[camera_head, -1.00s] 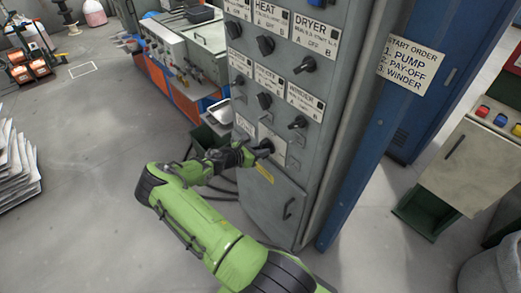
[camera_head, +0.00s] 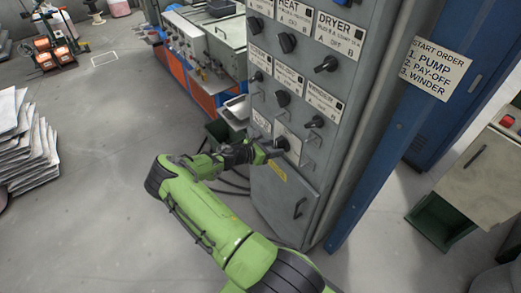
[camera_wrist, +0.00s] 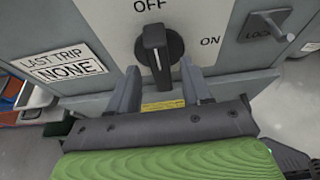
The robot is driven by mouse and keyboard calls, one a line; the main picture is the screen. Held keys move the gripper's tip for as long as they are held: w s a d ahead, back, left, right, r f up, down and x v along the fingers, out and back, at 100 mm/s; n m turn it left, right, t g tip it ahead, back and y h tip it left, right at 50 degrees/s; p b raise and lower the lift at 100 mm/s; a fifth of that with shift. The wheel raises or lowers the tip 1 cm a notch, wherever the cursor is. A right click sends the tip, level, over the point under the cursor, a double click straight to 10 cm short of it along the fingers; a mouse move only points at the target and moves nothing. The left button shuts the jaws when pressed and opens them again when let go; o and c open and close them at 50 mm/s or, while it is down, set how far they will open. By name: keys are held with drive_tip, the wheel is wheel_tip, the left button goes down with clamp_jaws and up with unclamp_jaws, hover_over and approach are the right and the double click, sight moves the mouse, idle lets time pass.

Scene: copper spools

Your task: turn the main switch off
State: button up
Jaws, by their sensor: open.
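The main switch is a black rotary knob (camera_wrist: 158,48) on the grey cabinet front. In the wrist view its handle stands upright, in line with the OFF label above it; the ON label is to its right. In the head view the switch (camera_head: 291,143) is low on the cabinet, partly hidden by my gripper. My gripper (camera_wrist: 161,82) is open, with one finger to the lower left of the knob and one to the lower right. Its fingers look clear of the handle and hold nothing. My gripper also shows in the head view (camera_head: 272,150).
The grey cabinet (camera_head: 285,200) carries several other rotary switches above. A lock tab (camera_wrist: 266,25) projects right of the knob. A blue post (camera_head: 385,130) with a start-order sign stands to the right. Stacked sheets (camera_head: 28,145) lie at left; floor between is clear.

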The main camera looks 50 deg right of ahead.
drive_tip(key=v, duration=1.4)
drive_tip(key=shift+a, duration=0.2)
